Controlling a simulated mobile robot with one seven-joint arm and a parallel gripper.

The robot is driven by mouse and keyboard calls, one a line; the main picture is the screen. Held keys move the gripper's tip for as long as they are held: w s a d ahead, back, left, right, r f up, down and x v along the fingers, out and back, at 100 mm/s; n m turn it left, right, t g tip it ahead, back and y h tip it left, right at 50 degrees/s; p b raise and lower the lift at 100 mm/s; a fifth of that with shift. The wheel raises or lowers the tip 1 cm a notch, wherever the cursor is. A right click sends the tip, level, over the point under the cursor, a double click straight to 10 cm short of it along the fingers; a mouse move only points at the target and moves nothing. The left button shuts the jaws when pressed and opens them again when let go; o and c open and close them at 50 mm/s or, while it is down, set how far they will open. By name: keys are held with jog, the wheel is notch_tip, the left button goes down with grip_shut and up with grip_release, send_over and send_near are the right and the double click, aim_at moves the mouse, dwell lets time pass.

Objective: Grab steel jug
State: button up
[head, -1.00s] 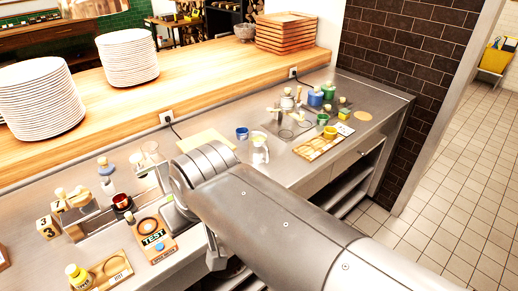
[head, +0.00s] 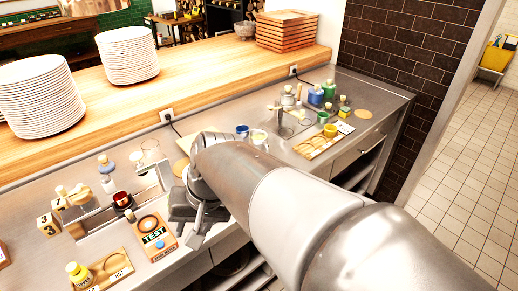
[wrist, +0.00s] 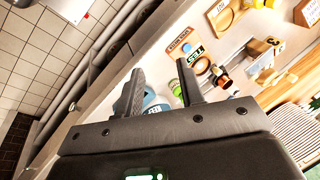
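A pale, silvery jug-like vessel (head: 259,138) stands on the counter right of a blue cup (head: 242,131). It may be the steel jug, but my arm hides its lower part. My gripper (head: 187,215) is left of it, over the counter's front edge beside the TEST board (head: 153,236). In the wrist view my gripper (wrist: 158,80) has its two fingers apart with nothing clearly held. A round blue-and-white thing (wrist: 155,100) shows beyond the gap between them; I cannot tell what it is.
A wooden tray (head: 315,143) and several coloured containers lie at the right. A steel rack (head: 95,215) with small bottles stands left. Plate stacks (head: 130,56) and stacked wooden trays (head: 285,30) stand on the raised wooden shelf (head: 195,82).

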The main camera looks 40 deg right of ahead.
jog(key=w+d+f+m+t+y, duration=0.4)
jog(key=w+d+m+t+y, duration=0.55)
jog(key=m, duration=0.95)
jog(key=s+d+f+m+t+h, duration=0.1)
jog(key=d+m+h, duration=0.3)
jog(key=d, duration=0.4)
jog(key=s+d+f+m+t+h, duration=0.1)
jog(key=d+f+m+t+h, duration=0.1)
jog(key=d+m+h, duration=0.3)
jog(key=s+d+f+m+t+h, duration=0.1)
jog(key=d+m+h, duration=0.4)
jog(key=d, duration=0.7)
jog(key=shift+s+d+f+m+t, duration=0.1)
jog(key=shift+d+f+m+t, duration=0.05)
jog(key=shift+f+t, duration=0.25)
jog(key=shift+s+d+f+m+t, duration=0.1)
jog(key=shift+f+m+t, duration=0.05)
jog(key=shift+f+t, duration=0.2)
jog(key=w, duration=0.4)
jog(key=shift+w+d, duration=0.15)
jog(key=shift+w, duration=0.2)
jog(key=shift+w+d, duration=0.2)
jog(key=shift+w, duration=0.7)
jog(key=shift+w+d, duration=0.15)
jog(key=shift+w, duration=0.75)
jog(key=shift+w+d, duration=0.2)
jog(key=shift+w, duration=0.7)
